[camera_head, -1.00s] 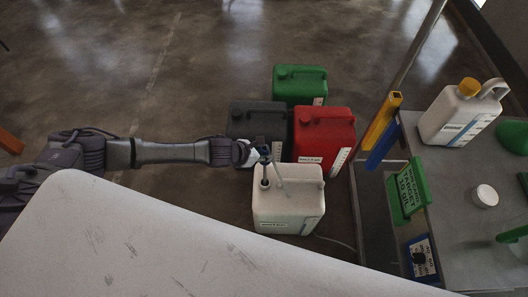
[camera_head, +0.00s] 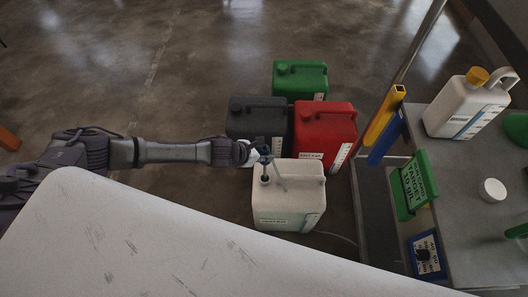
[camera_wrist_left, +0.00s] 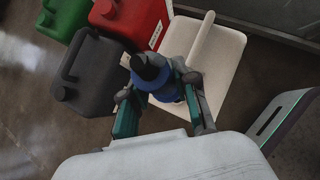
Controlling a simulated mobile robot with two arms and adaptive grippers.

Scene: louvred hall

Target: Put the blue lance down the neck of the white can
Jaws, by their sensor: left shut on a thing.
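The white can (camera_head: 288,207) stands on the floor in front of the red and dark cans in the head view. It also shows in the left wrist view (camera_wrist_left: 222,55). My left gripper (camera_head: 263,152) is above the left part of its top, shut on the blue lance (camera_wrist_left: 165,92). The lance's black top and blue collar sit between the fingers in the left wrist view. In the head view its thin dark shaft runs down to the neck (camera_head: 265,179). I cannot tell how deep its end is in the neck. My right gripper is not in view.
A red can (camera_head: 325,130), a dark grey can (camera_head: 257,117) and a green can (camera_head: 300,78) stand close behind. A white surface (camera_head: 130,240) fills the foreground. At right, a grey bench (camera_head: 460,165) holds a white jug (camera_head: 462,108).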

